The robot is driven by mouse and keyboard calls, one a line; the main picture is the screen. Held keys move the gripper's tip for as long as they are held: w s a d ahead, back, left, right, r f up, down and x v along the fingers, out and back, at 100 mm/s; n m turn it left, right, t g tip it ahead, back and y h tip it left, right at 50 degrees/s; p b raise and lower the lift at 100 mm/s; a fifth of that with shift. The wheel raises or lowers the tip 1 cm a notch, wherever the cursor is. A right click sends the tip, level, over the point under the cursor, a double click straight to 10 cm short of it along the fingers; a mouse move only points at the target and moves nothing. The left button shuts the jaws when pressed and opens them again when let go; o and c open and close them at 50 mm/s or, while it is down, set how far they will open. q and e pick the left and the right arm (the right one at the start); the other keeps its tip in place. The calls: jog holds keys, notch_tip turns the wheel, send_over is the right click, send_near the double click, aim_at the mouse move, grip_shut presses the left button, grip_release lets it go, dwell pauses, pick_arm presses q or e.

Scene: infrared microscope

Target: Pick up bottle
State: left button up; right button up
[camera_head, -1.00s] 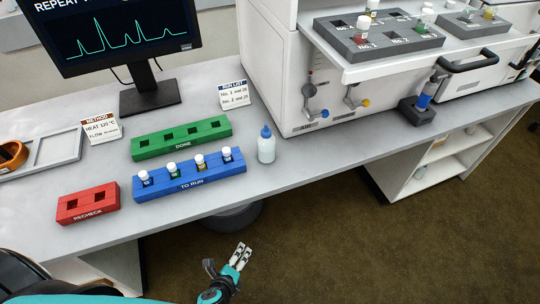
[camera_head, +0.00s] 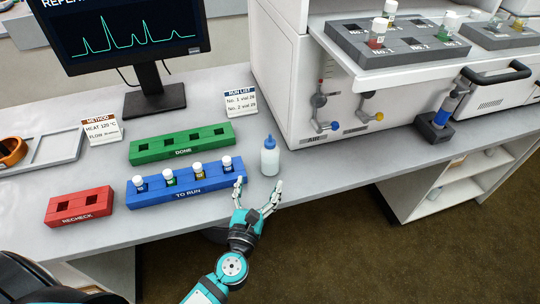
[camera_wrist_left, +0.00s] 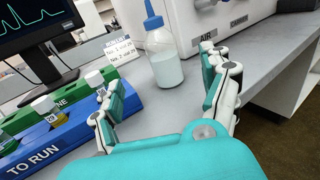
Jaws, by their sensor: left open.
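The bottle (camera_head: 270,158) is a translucent white squeeze bottle with a blue cap and nozzle. It stands upright on the grey table, just right of the blue rack. In the left wrist view the bottle (camera_wrist_left: 165,62) stands beyond the fingers, in line with the gap between them. My left gripper (camera_head: 259,189) is open and empty at the table's front edge, a short way in front of the bottle and not around it. It also shows in the left wrist view (camera_wrist_left: 160,88). My right gripper is not in view.
The blue TO RUN rack (camera_head: 187,191) with several vials stands close to the left finger. The green DONE rack (camera_head: 180,152) and red RECHECK rack (camera_head: 78,207) stand left. A run list card (camera_head: 240,101) stands behind the bottle. The white instrument (camera_head: 290,85) is at right.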

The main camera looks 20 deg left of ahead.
aim_at(268, 163)
pick_arm(q)
jog(key=w, duration=0.5)
jog(key=shift+w+a+f+p, duration=0.15)
jog(key=shift+w+p, duration=0.1)
jog(key=shift+p, duration=0.05)
jog(key=shift+w, duration=0.75)
jog(key=w, duration=0.4)
jog(key=shift+w+a+f, duration=0.1)
jog(key=shift+w+f, duration=0.05)
jog(key=shift+w, duration=0.1)
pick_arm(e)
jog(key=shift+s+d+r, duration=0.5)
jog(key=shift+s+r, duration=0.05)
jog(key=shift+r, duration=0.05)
pick_arm(q)
jog(key=c, duration=1.3)
jog(key=shift+c, duration=0.8)
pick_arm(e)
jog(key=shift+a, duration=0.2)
pick_arm(q)
jog(key=shift+r, duration=0.2)
